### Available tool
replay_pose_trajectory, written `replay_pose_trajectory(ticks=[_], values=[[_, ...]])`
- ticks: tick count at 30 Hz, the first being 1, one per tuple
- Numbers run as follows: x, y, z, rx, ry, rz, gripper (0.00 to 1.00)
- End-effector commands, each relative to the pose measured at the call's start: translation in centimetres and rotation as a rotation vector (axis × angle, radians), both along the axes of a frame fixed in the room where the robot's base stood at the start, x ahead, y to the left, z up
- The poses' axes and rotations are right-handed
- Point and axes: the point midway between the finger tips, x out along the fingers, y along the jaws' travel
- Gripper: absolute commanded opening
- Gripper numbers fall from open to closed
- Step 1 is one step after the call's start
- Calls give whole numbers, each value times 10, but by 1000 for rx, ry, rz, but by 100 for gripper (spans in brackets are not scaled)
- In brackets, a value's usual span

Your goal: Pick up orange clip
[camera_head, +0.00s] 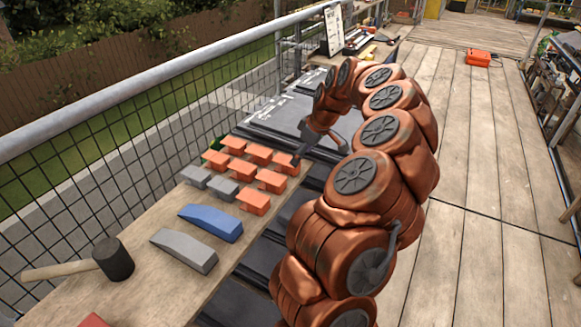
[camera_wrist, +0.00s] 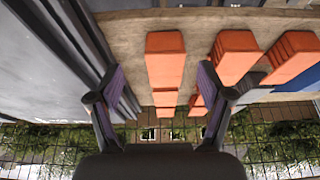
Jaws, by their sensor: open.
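Several orange clips (camera_head: 258,153) stand in rows on the wooden plank bench (camera_head: 146,229) in the head view. My gripper (camera_head: 298,157) is at the far right end of these rows, beside the bench's edge. In the wrist view my gripper (camera_wrist: 161,80) is open, its two dark fingers with purple pads spread wide. One column of orange clips (camera_wrist: 165,68) shows between the fingers, and I cannot tell whether any touch them. More orange clips (camera_wrist: 236,56) are to the right, partly behind the right finger.
Grey clips (camera_head: 221,189) and green clips (camera_head: 215,143) stand next to the orange ones. A blue wedge (camera_head: 211,222), a grey wedge (camera_head: 184,250) and a mallet (camera_head: 114,260) lie nearer. A mesh railing (camera_head: 150,144) runs along the left. Dark panels (camera_head: 296,226) lie beside the bench.

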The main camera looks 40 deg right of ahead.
Motion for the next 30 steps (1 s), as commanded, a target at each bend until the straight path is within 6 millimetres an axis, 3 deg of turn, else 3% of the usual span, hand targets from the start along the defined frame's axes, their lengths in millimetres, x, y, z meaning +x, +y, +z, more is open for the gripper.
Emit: replay_pose_trajectory(ticks=[13,21,30], values=[[14,11,-43,3,1,1,79],[16,11,-48,1,-2,0,79],[16,11,-48,1,-2,0,48]])
